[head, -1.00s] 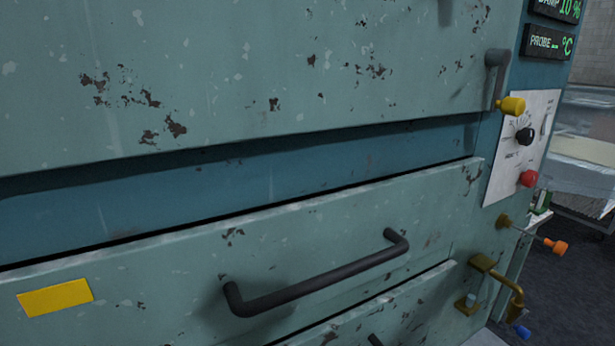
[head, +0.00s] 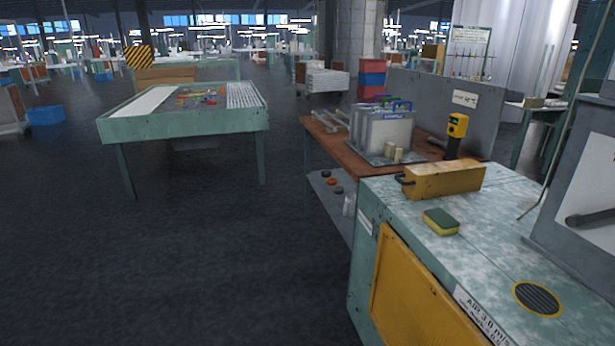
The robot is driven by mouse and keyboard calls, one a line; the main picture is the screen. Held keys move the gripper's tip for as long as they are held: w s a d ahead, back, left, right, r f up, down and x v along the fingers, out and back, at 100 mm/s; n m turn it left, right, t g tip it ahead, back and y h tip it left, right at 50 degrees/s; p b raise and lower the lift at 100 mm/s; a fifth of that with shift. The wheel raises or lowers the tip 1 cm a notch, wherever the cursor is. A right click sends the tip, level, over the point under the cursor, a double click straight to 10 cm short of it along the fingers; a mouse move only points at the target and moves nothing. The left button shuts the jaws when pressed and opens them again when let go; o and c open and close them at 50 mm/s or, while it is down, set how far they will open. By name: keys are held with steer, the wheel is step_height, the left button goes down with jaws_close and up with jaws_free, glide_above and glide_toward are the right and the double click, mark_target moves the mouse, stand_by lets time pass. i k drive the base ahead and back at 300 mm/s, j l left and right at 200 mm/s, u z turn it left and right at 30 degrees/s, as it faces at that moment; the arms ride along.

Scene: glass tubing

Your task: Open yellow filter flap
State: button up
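A yellow panel (head: 418,302) with a worn frame is on the front of the green cabinet (head: 361,262) at the lower right of the head view. It looks closed and flush with the cabinet, and its lower part is cut off by the picture's edge. It may be the filter flap, but no label on it says so. A white label reading "AIR 3.0" (head: 478,317) is beside it. My gripper is not in view.
On the cabinet top are a yellow box with a dark handle (head: 446,180), a sponge (head: 441,222) and a round yellow-rimmed grille (head: 537,299). A brown bench (head: 328,134) stands behind. A green table (head: 182,127) is at left. The dark floor (head: 225,265) between is open.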

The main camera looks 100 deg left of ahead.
mark_target(425, 182)
steer(key=j+u, duration=0.1)
steer(key=u, duration=2.6)
steer(key=i+j+z, duration=0.1)
steer(key=i+j, duration=0.25)
steer(key=i, duration=0.15)
